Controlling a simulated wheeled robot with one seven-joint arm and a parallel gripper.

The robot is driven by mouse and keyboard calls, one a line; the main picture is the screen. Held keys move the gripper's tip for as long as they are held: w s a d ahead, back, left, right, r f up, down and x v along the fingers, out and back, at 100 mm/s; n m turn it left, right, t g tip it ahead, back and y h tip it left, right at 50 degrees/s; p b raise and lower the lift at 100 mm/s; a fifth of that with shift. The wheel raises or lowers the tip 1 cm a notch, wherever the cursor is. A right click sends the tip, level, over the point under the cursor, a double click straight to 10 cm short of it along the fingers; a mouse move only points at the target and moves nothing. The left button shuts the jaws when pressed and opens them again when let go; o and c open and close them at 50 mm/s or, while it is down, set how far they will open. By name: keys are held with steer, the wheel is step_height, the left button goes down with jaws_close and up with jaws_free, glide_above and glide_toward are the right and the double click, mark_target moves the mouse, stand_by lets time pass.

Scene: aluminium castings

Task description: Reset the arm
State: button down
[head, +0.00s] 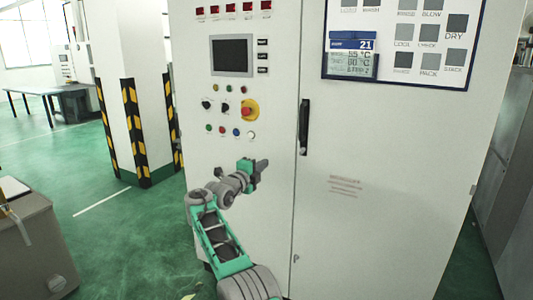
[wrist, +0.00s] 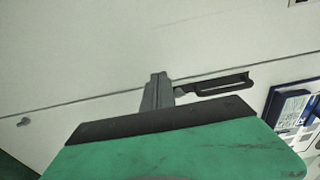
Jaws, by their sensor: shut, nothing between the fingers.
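My green and grey arm reaches up in front of a tall white control cabinet (head: 365,215) in the head view. My gripper (head: 263,163) is shut and empty, below the row of buttons and left of the cabinet's black door handle (head: 304,127). In the wrist view my gripper's closed fingers (wrist: 158,82) point at the white cabinet face. The black handle also shows there (wrist: 220,86), just right of the fingertips. I cannot tell the gap between the fingers and the cabinet.
The cabinet carries a screen (head: 232,55), a red emergency stop (head: 247,111) and a sign board (head: 400,40). A striped pillar (head: 130,120) and a dark table (head: 62,90) stand at left. A brown box (head: 30,245) is at lower left.

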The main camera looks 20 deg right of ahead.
steer(key=a+f+n+g+y, duration=0.2)
steer(key=a+f+n+y, duration=0.15)
steer(key=f+n, duration=0.65)
steer(key=a+f+n+g+y, duration=0.25)
steer(key=a+f+n, duration=0.3)
steer(key=f, duration=0.85)
steer(key=s+a+f+n+g+y+p, duration=0.1)
steer(key=s+a+f+n+g+y, duration=0.1)
steer(key=s+f+n, duration=0.4)
steer(key=s+a+f+n+g+y, duration=0.1)
steer(key=s+a+f+n+g, duration=0.15)
steer(key=s+f, duration=0.6)
steer(key=s+n+g+y, duration=0.1)
steer(key=s+n+g, duration=0.25)
steer(key=s, duration=1.15)
steer(key=s+r+n+g+y+p, duration=0.1)
steer(key=s+r, duration=0.6)
steer(key=s, duration=0.4)
steer(key=s+r+g+y+p, duration=0.1)
steer(key=s+r+g, duration=0.1)
steer(key=s+r, duration=0.6)
steer(key=s+d+r+t+p, duration=0.1)
steer(key=d+r+t, duration=0.1)
steer(key=r, duration=0.5)
steer(key=s+d+r+m+t+y+p, duration=0.1)
steer(key=d+r+t+p, duration=0.1)
steer(key=r+t, duration=0.2)
steer(key=v, duration=0.3)
steer(key=shift+r, duration=0.4)
